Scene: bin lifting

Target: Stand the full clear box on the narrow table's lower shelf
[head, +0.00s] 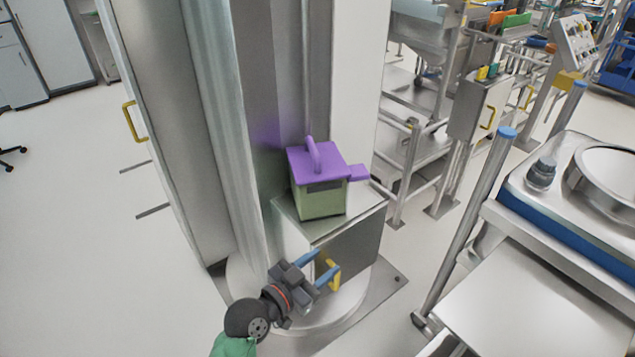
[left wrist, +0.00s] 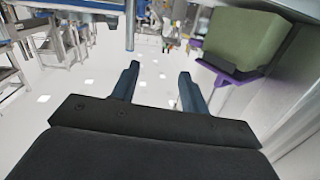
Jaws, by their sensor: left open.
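I can make out neither a full clear box nor a narrow table with a lower shelf in these views. My left gripper (head: 327,261) is open, its two blue fingers pointing up and right, below the small metal cabinet's top. In the head view the fingers overlap a yellow door handle (head: 334,277). In the left wrist view the space between the fingertips (left wrist: 160,72) is empty, with pale floor behind. My right gripper is not in view.
A green box with a purple lid (head: 319,182) stands on the small metal cabinet (head: 350,245). It also shows upside down in the left wrist view (left wrist: 242,38). A steel machine (head: 560,300) stands at right. Open floor (head: 110,270) lies at left.

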